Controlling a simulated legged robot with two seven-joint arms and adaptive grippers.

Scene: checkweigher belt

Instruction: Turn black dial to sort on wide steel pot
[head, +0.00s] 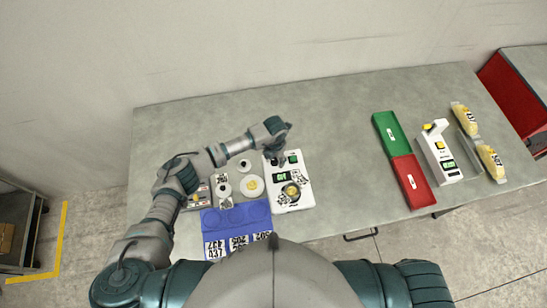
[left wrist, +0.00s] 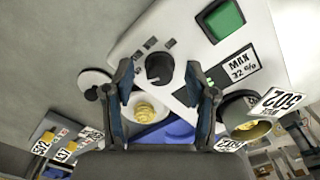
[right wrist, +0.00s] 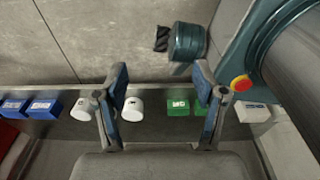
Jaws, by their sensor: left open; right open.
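The black dial (left wrist: 159,67) is on the white scale unit (left wrist: 125,58), with small marks around it. In the left wrist view it lies between the two fingers of my left gripper (left wrist: 159,80), which is open; I cannot tell whether they touch it. In the head view my left gripper (head: 278,147) is over the unit's far end, partly covering the dial area. A metal pot (left wrist: 243,120) with yellow contents, probably the wide steel pot, stands on the unit and shows in the head view too (head: 291,191).
Left of the unit are white dishes (head: 252,187) and a blue mat (head: 237,214) with number cards. Green (head: 392,133) and red (head: 411,181) trays, a second white device (head: 439,160) and yellow-filled bags (head: 491,161) are on the right. The table's middle is clear.

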